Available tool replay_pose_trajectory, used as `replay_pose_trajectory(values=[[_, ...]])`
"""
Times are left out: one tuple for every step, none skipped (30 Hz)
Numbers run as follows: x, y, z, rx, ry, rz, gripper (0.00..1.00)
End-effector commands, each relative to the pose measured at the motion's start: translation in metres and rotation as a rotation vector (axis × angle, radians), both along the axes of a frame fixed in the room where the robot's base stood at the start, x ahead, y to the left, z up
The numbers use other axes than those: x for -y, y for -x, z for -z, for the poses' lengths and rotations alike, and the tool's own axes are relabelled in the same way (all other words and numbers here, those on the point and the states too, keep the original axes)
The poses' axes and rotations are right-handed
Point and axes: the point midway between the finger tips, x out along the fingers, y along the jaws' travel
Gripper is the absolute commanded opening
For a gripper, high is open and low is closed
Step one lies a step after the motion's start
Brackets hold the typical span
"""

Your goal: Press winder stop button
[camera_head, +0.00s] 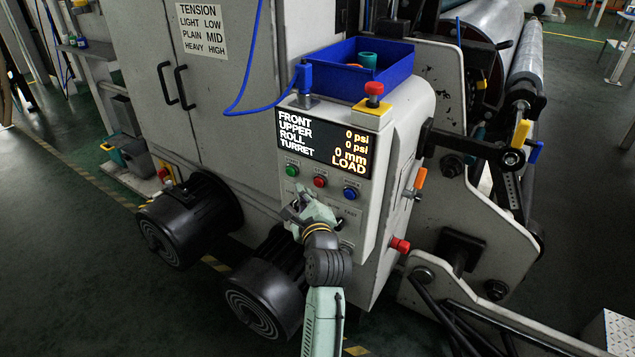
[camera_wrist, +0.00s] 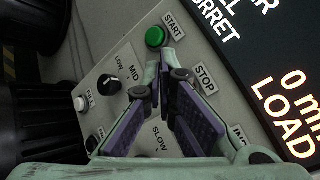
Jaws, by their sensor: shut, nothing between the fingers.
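The winder's control panel (camera_head: 325,202) faces me below a lit display. A red button (camera_head: 320,181) sits between a green button (camera_head: 292,170) and a blue button (camera_head: 350,193). My gripper (camera_head: 301,190) is shut and empty in front of the panel, just below and left of the red button in the head view. In the wrist view the green button (camera_wrist: 156,37) by the START label shows just past my fingertips (camera_wrist: 166,62). The STOP label (camera_wrist: 205,78) is to their right. The red button is hidden there, apparently behind my fingers. I cannot tell whether the fingertips touch the panel.
A black selector knob (camera_wrist: 110,83) and a white button (camera_wrist: 80,103) are on the panel left of my fingers. A red-topped emergency button (camera_head: 374,90) and a blue bin (camera_head: 350,85) stand on top. Black motor housings (camera_head: 190,222) stick out at the left.

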Motion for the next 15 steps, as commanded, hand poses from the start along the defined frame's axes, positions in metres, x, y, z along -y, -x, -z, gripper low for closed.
replay_pose_trajectory(values=[[-0.003, 0.005, -0.001, -0.001, 0.002, -0.001, 0.0], [-0.005, 0.007, -0.001, -0.001, 0.001, -0.001, 0.0], [-0.007, 0.01, -0.001, -0.001, 0.0, -0.001, 0.0], [-0.009, 0.013, -0.001, 0.0, 0.001, 0.0, 0.0], [-0.011, 0.015, -0.001, -0.001, 0.002, 0.0, 0.0], [-0.013, 0.018, -0.001, -0.001, 0.001, -0.001, 0.0], [-0.015, 0.02, -0.001, 0.0, 0.0, -0.001, 0.0], [-0.016, 0.022, -0.001, 0.0, 0.0, -0.001, 0.0], [-0.017, 0.023, -0.001, -0.001, 0.001, -0.001, 0.0], [-0.018, 0.024, 0.0, -0.001, 0.001, -0.001, 0.0], [-0.018, 0.025, 0.0, 0.0, 0.0, 0.0, 0.0], [-0.018, 0.026, 0.0, 0.0, 0.0, 0.0, 0.0], [-0.018, 0.026, 0.0, 0.001, 0.0, 0.001, 0.0], [-0.018, 0.026, -0.001, 0.001, 0.0, 0.001, 0.0], [-0.018, 0.026, -0.001, 0.001, -0.001, 0.001, 0.0]])
